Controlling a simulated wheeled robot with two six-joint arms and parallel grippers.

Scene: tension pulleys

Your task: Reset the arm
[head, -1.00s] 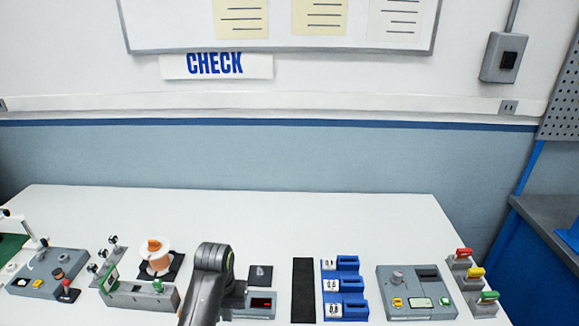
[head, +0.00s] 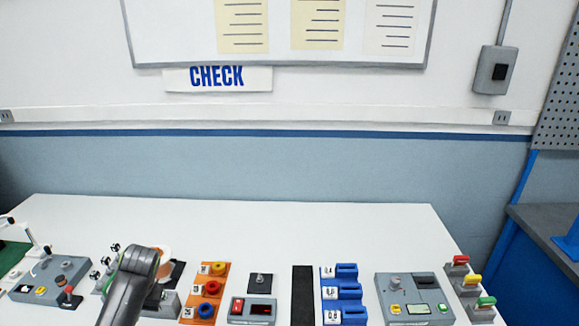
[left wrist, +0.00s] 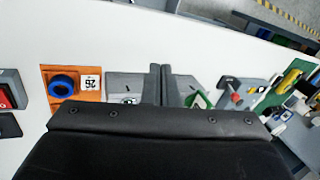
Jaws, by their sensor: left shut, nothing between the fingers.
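My left arm (head: 130,285) reaches in from the bottom of the head view, over the left part of the white table. Its gripper is below the head view's frame. In the left wrist view my left gripper (left wrist: 161,84) has its two dark fingers together with nothing between them. Beyond the fingers are a grey block (left wrist: 124,86) and a green part (left wrist: 198,100). My right gripper shows in neither view.
An orange plate (head: 192,311) with yellow, red and blue rings lies right of my arm. Further right stand a grey display box (head: 240,312), a black strip (head: 302,295), blue holders (head: 346,294) and a control box (head: 395,315). The table's back is clear.

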